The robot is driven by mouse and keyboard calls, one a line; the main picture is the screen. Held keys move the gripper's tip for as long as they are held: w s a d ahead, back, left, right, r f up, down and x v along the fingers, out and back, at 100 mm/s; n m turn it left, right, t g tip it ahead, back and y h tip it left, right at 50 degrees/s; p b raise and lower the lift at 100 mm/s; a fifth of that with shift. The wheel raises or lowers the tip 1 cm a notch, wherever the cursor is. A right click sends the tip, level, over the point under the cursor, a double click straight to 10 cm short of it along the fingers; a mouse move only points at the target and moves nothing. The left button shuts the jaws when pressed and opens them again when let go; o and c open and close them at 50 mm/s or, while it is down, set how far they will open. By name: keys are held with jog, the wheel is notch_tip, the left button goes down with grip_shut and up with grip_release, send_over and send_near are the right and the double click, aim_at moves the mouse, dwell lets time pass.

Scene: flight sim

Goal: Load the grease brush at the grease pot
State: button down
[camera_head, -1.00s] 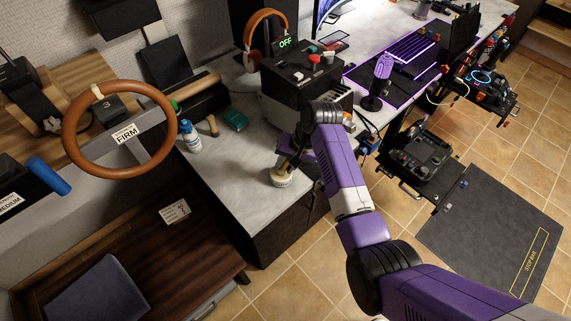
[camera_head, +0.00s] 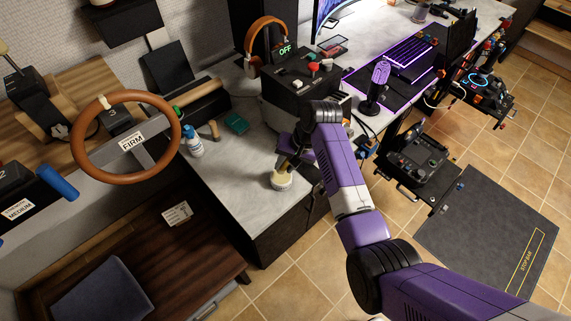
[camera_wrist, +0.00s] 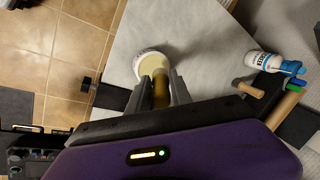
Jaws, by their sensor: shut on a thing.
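The grease pot (camera_head: 281,183), a small round tub with pale yellow contents, stands near the front edge of the grey bench top. In the wrist view the pot (camera_wrist: 148,62) lies just beyond my fingertips. My gripper (camera_head: 288,160) is right over the pot, shut on the grease brush. The brush's tan handle (camera_wrist: 160,90) shows between the two grey fingers in the wrist view and points at the pot. The brush's far end overlaps the pot's opening. Its bristles are hidden, and I cannot tell whether they touch the grease.
A dark control box (camera_head: 300,85) is behind my arm. The bench between bottle and pot is clear.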

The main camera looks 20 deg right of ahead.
jog(key=shift+r+p, duration=1.15)
jog(key=shift+r, duration=0.85)
